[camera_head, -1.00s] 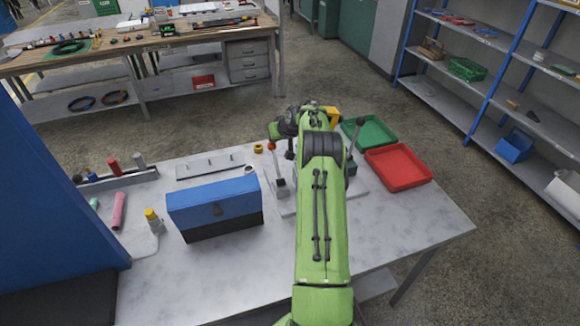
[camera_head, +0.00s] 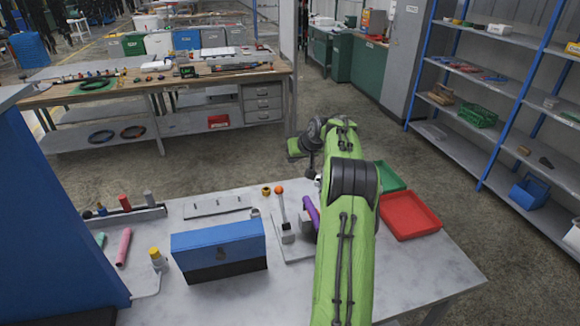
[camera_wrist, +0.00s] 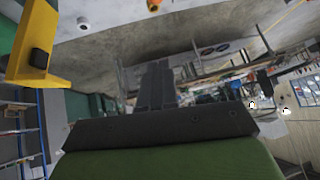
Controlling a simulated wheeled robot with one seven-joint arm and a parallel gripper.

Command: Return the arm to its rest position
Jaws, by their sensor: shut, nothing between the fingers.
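My green arm reaches out over the grey worktable (camera_head: 420,270) in the head view. Its wrist end is raised beyond the far side of the table, and the fingers cannot be made out there. In the wrist view my gripper (camera_wrist: 157,84) shows dark fingers close together, shut and empty. It points out toward the room, away from the tabletop. A fixture with an orange-tipped lever (camera_head: 284,215) stands on the table just left of my arm. A purple piece (camera_head: 312,213) stands at this fixture, partly hidden by my arm.
A blue toolbox (camera_head: 219,249) sits left of my arm. A red tray (camera_head: 409,216) and a green tray (camera_head: 390,177) lie right of it. A wooden workbench (camera_head: 150,83) stands behind, across open floor. Blue-framed shelves (camera_head: 500,100) stand at the right.

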